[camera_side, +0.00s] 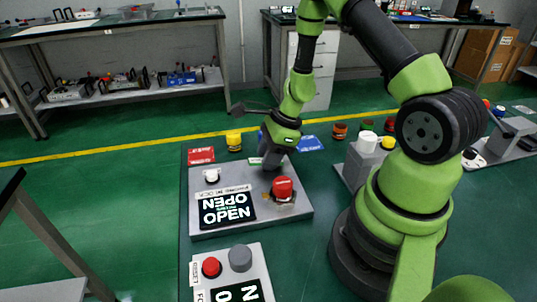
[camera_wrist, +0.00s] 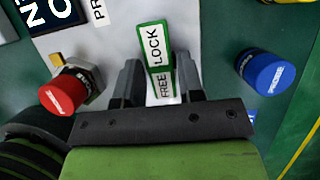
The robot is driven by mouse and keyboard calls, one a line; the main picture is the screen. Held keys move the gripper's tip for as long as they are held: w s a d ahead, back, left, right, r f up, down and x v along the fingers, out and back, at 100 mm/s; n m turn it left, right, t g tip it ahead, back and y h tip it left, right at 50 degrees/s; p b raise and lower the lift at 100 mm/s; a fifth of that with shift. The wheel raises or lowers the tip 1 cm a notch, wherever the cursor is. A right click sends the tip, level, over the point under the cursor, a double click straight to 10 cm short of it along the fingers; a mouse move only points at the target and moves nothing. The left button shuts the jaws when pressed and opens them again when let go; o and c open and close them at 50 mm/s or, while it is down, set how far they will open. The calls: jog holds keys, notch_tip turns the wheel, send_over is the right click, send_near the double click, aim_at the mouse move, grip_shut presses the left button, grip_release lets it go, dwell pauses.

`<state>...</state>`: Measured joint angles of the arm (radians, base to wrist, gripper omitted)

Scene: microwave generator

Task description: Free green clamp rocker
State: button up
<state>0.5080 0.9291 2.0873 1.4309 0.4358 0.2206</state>
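The green clamp rocker (camera_wrist: 152,45) shows in the wrist view as a green-framed rocker with a white face, marked LOCK at its far end and FREE at its near end. My gripper (camera_wrist: 160,68) is open, with one dark finger on each side of the rocker's FREE end. I cannot tell whether the fingers touch it.
A red knob (camera_wrist: 64,92) is left of my gripper, and a blue button (camera_wrist: 265,73) is to its right. In the side view, a display (camera_side: 227,207) on the panel reads OPEN. A white knob (camera_side: 212,175) and yellow button (camera_side: 234,141) are nearby.

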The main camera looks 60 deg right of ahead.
jog(key=c, duration=0.5)
jog(key=shift+d+t+y, duration=0.1)
jog(key=shift+t+y, duration=0.3)
jog(key=o, duration=0.9)
jog(key=shift+o, duration=0.2)
jog(key=v, duration=1)
